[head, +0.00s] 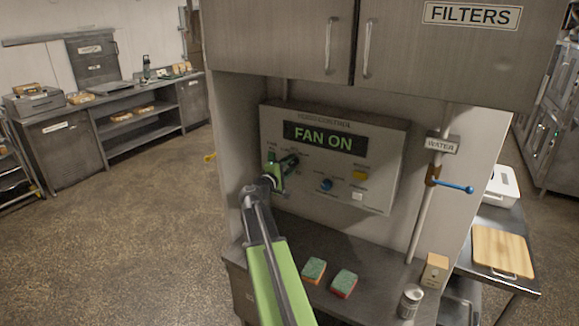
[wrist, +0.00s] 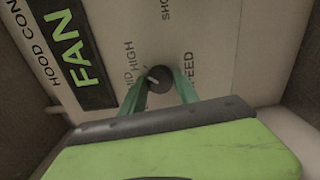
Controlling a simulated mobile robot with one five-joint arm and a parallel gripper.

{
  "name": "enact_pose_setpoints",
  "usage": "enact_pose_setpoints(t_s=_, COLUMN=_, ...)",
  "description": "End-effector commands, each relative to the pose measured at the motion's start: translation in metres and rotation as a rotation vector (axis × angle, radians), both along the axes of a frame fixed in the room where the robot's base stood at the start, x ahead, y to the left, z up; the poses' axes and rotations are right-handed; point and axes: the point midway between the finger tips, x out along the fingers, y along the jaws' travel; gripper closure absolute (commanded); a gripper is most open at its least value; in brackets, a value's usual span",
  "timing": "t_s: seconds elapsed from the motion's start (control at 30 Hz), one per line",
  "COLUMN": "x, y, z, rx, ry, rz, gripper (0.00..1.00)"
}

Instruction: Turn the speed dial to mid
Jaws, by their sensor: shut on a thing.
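The speed dial (wrist: 160,79) is a dark round knob on the hood control panel (head: 385,140). In the wrist view it sits between the two green fingers of my gripper (wrist: 160,90), which is shut on it. Its light pointer mark points left in that view, toward the MID and HIGH labels; I cannot tell exactly which it meets. The word SPEED is partly hidden by a finger. In the head view my gripper (head: 285,166) is at the panel's left side and covers the dial. The panel's display (head: 324,139) reads FAN ON.
Right of my gripper are a blue knob (head: 326,185), a yellow button (head: 360,175) and a white button (head: 358,196). A WATER pipe with a blue lever (head: 455,188) stands right of the panel. Two sponges (head: 314,270) lie on the counter below. FILTERS cupboards (head: 430,50) hang above.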

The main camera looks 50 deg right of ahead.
Motion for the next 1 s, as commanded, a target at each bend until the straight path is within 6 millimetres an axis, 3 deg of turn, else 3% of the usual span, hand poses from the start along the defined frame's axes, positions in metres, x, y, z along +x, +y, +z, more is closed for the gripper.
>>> enact_pose_setpoints(t_s=0.6, x=0.0009, y=-0.0001, z=0.0004, rx=-0.118, ry=0.468, rz=0.001, gripper=1.0)
enact_pose_setpoints(t_s=1.0, x=0.0009, y=0.0, z=0.0003, rx=-0.163, ry=0.654, rz=0.001, gripper=1.0)
